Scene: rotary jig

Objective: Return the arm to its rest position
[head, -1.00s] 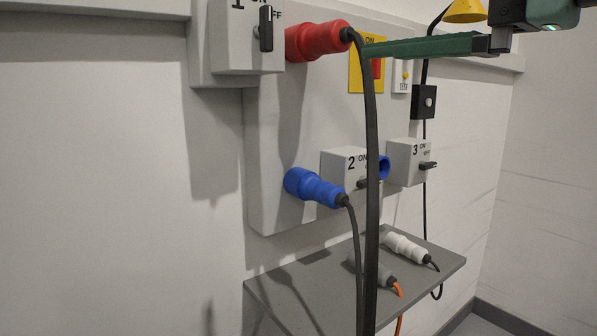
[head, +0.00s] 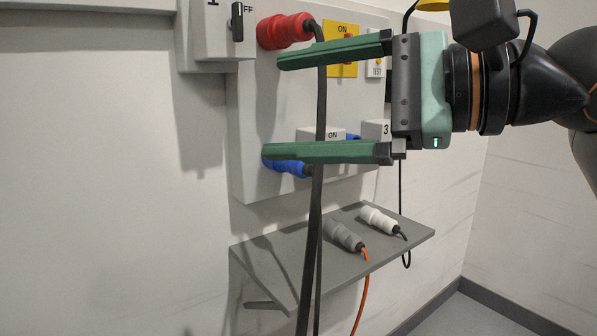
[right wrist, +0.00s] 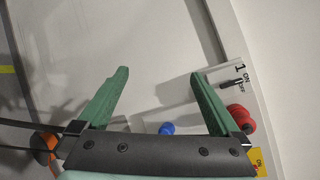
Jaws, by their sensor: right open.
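My right gripper (head: 270,107) reaches in from the right in the head view, with its two green fingers wide apart and nothing held between them. The fingers overlap the wall panel (head: 258,115) in the picture. The upper finger lies just below the red plug (head: 285,31); the lower one partly hides the blue plug (head: 290,168). Whether the fingers touch the hanging black cables, I cannot tell. In the right wrist view, the open gripper (right wrist: 159,73) shows with the red plug (right wrist: 240,117) and the blue plug (right wrist: 166,129) near its base. My left gripper is out of view.
A grey shelf (head: 270,258) below the panel holds a grey plug (head: 343,235) and a white plug (head: 380,220). Switch box 1 (head: 215,35) is at the upper left; switch boxes 2 and 3 are partly hidden by my gripper. The left wall area is clear.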

